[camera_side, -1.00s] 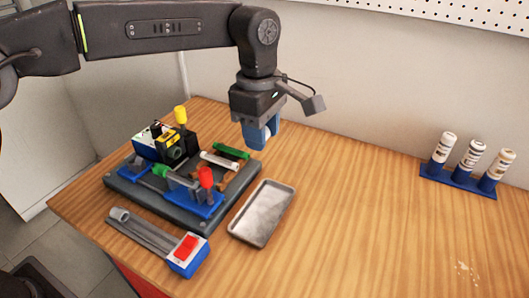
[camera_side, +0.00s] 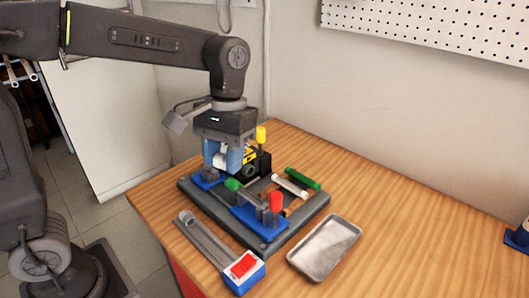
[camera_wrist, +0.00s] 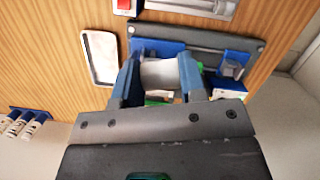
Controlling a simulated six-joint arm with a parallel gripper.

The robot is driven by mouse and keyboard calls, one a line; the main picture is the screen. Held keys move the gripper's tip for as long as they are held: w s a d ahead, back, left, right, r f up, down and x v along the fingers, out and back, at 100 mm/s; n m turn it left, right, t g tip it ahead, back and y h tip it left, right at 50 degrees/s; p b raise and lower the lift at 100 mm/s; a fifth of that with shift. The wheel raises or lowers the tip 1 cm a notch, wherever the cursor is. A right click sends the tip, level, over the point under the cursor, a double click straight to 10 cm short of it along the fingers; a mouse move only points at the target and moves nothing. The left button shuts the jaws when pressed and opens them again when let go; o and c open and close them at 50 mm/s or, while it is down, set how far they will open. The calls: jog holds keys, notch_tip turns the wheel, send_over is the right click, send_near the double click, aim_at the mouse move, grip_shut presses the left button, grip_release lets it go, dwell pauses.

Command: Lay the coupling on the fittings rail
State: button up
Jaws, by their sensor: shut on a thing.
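My gripper (camera_side: 222,158) is shut on a white cylindrical coupling (camera_side: 220,162), holding it over the back left part of a dark grey board (camera_side: 300,222). In the wrist view the coupling (camera_wrist: 160,75) lies crosswise between the blue fingers of my gripper (camera_wrist: 158,78). A white rod (camera_side: 290,186) and a green rod (camera_side: 303,178) lie side by side on the board's right part, with brown supports near them. I cannot tell for sure which part is the fittings rail. The gripper hides part of the board's back left, so any contact below the coupling is unclear.
A yellow-topped part (camera_side: 261,135) stands behind the gripper. A metal tray (camera_side: 357,228) lies to the right. A grey bar with a red-switched box (camera_side: 243,268) lies in front. The table's right side is mostly clear.

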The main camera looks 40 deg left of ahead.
jog(key=s+a+m, duration=0.3)
jog(key=s, duration=0.1)
jog(key=g, duration=0.1)
send_over(208, 247)
notch_tip(208, 247, down, 13)
jog(key=shift+y, duration=0.4)
jog(key=shift+w+f, duration=0.2)
jog(key=shift+f, duration=1.7)
jog(key=shift+w+f, duration=0.15)
jog(key=shift+f, duration=1.75)
jog(key=o, duration=1)
